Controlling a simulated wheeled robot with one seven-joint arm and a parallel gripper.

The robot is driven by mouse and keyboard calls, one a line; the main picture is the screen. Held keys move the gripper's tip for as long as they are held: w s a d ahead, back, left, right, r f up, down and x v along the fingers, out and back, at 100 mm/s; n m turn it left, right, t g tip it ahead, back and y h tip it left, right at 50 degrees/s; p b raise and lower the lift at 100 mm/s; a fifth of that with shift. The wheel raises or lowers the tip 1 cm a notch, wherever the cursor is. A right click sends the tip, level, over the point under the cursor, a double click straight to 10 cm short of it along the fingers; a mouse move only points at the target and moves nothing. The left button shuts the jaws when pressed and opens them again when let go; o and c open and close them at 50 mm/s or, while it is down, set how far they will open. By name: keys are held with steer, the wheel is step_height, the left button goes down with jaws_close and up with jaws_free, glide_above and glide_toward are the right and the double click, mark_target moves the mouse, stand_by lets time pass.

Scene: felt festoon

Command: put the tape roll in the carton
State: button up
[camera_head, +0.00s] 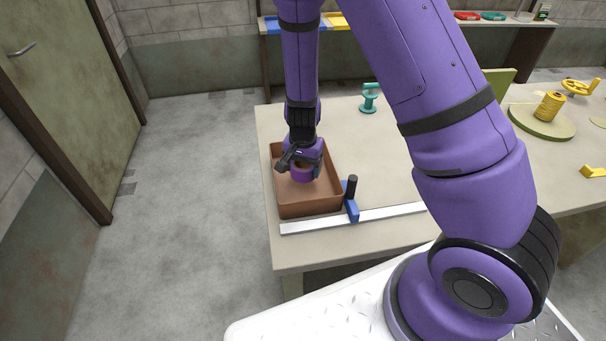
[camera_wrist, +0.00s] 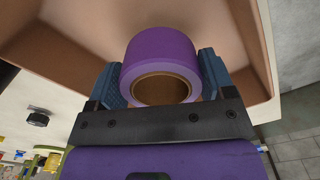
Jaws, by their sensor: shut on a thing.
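The purple tape roll (camera_head: 302,174) with a brown core is between the fingers of my gripper (camera_head: 300,165). In the wrist view the tape roll (camera_wrist: 161,62) sits between the two blue fingers of my gripper (camera_wrist: 163,80), which is shut on it. The brown carton (camera_head: 309,208) is an open box at the left end of the table. The roll is over or inside the carton, within its walls as seen from the head camera. I cannot tell whether it touches the floor of the carton (camera_wrist: 262,50).
A metal rail (camera_head: 390,213) with a blue slider and black knob (camera_head: 351,190) runs along the carton's near side. A teal object (camera_head: 369,98) stands behind on the table (camera_head: 385,150). A round green board (camera_head: 541,121) with a yellow spool (camera_head: 549,106) is at right.

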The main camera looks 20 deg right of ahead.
mark_target(303, 174)
steer(key=shift+f, duration=1.6)
steer(key=shift+f, duration=0.1)
steer(key=o, duration=0.9)
